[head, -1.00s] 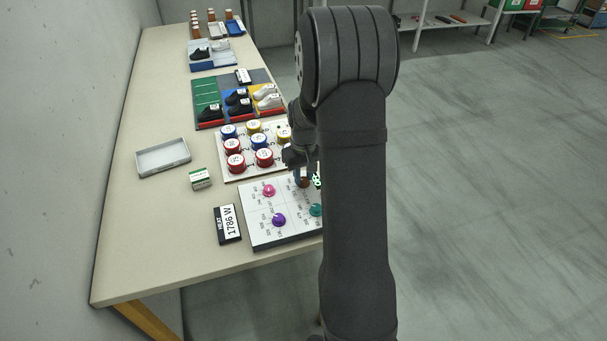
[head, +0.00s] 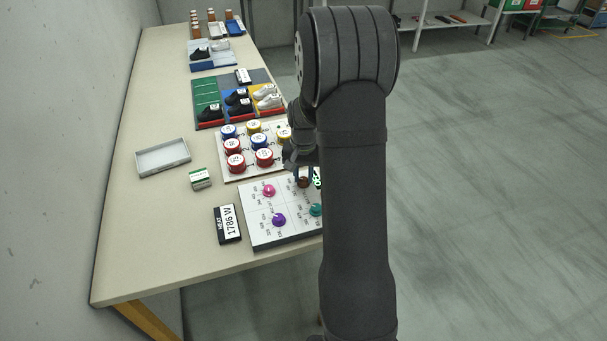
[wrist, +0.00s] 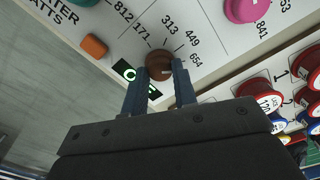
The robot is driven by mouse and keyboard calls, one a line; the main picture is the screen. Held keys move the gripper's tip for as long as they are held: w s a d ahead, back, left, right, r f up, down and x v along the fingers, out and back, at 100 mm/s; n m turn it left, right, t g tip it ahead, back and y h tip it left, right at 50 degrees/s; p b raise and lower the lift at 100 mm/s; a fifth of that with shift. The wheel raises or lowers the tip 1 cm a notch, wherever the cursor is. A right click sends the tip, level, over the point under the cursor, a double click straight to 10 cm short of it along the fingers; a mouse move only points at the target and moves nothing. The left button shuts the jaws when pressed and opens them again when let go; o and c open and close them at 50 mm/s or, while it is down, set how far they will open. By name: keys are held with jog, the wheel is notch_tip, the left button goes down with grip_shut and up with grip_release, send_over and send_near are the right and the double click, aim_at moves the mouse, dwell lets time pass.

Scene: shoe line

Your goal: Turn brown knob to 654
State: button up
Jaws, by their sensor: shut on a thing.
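The brown knob (wrist: 158,66) sits on the white panel (wrist: 205,25), with the printed values 171, 313, 449 and 654 around it in the wrist view. A pale mark on the knob points roughly right, to the 654 side; I cannot tell whether it lines up exactly. My gripper (wrist: 159,74) has one finger on each side of the knob and is shut on it. In the head view the brown knob (head: 303,183) shows just below my gripper, and my arm hides the panel's right part.
Pink (head: 269,190), purple (head: 279,220) and teal (head: 315,210) knobs stand on the same panel. An orange block (wrist: 94,45) and a lit green display (wrist: 131,74) are close by. Red, blue and yellow labelled spools (head: 264,157) stand behind. A 1786 W sign (head: 228,224) lies left.

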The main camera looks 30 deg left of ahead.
aim_at(303, 179)
jog(key=shift+m, duration=0.5)
jog(key=o, duration=1)
jog(key=shift+r, duration=0.15)
notch_tip(303, 179, up, 17)
notch_tip(303, 179, down, 17)
jog(key=shift+f, duration=0.15)
dwell(0.7)
